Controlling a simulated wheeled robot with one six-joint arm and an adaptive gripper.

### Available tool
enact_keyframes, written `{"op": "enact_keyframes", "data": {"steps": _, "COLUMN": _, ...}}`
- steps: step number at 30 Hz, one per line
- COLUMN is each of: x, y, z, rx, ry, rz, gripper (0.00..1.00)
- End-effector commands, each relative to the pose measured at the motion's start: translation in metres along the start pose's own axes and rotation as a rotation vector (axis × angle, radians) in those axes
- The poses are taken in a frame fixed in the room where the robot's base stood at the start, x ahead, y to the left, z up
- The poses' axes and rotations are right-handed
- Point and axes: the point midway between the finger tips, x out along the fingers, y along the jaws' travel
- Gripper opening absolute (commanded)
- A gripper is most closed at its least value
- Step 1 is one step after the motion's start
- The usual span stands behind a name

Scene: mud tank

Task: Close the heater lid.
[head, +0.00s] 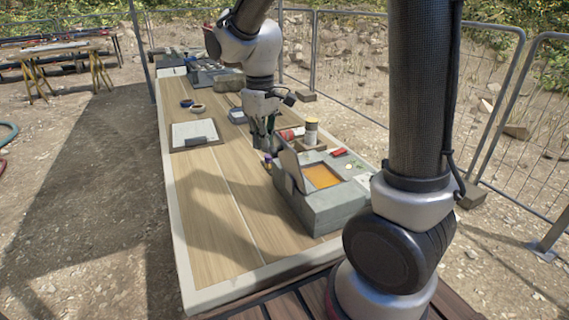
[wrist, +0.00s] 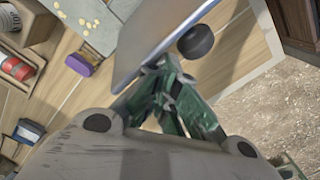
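The heater (head: 318,212) is a grey box at the near right part of the table, with an orange interior (head: 322,177) showing through its open top. Its lid (head: 291,168) stands raised, roughly upright, at the box's left side. In the wrist view the lid (wrist: 152,45) is a thin pale panel with a round black knob (wrist: 195,41). My gripper (head: 263,150) is low over the table beyond the lid. In the wrist view its green fingers (wrist: 160,68) meet at the tips, close to the lid's lower edge. Whether they touch it is unclear.
A purple-capped jar (wrist: 80,65) stands near the lid. A clipboard (head: 194,133) lies farther left. The table's near left is clear.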

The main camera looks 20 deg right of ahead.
Motion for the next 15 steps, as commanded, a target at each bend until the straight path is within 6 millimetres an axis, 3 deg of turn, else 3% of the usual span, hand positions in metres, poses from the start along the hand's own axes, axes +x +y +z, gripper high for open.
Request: {"op": "enact_keyframes", "data": {"steps": 15, "x": 0.000, "y": 0.023, "z": 0.013, "rx": 0.002, "ry": 0.000, "rz": 0.000, "gripper": 0.00}}
